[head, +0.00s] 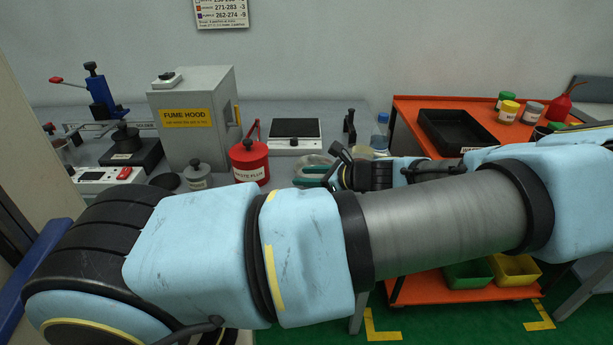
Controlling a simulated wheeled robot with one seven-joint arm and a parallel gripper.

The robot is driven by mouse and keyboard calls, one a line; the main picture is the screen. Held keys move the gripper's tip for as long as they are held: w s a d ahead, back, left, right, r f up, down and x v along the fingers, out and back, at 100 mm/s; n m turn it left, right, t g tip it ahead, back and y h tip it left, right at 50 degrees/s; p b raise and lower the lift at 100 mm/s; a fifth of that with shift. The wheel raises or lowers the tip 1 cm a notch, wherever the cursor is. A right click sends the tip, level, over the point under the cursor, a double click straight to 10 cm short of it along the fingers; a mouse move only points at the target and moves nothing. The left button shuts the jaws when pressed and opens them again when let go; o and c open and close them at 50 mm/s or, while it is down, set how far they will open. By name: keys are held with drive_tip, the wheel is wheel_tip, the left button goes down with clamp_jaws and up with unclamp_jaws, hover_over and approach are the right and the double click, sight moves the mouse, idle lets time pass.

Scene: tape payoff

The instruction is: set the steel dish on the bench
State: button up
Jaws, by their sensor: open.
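My arm crosses the front of the view and folds back at the right. My gripper (322,172) is over the grey bench (345,113), small and partly hidden by my own arm, with its open jaws toward the left. A pale greyish rounded thing (315,160) shows beside the jaws. It may be the steel dish, but it is too small and covered to be sure. I cannot tell whether it touches the jaws or rests on the bench.
A red waste canister (249,163) and a grey weight-like pot (198,176) stand left of my gripper. The fume hood box (195,120) is behind them. A white-framed black plate (296,134) lies farther back. An orange cart (408,107) with a black tray (455,130) stands right.

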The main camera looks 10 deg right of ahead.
drive_tip(key=b+v, duration=0.3)
drive_tip(key=v, duration=0.9)
drive_tip(key=a+f+n+g+h, duration=0.2)
drive_tip(key=a+f+n+g, duration=0.1)
drive_tip(key=a+n+g, duration=0.4)
drive_tip(key=a+f+n+g+h, duration=0.15)
drive_tip(key=a+n, duration=0.25)
drive_tip(key=a, duration=0.5)
drive_tip(key=s+a+r+n+h, duration=0.2)
drive_tip(key=a+r+n+h, duration=0.3)
drive_tip(key=a+r+n, duration=0.4)
drive_tip(key=a+n, duration=0.1)
drive_tip(key=n, duration=0.3)
drive_tip(key=shift+s+a+h, duration=0.35)
drive_tip(key=shift+s, duration=0.05)
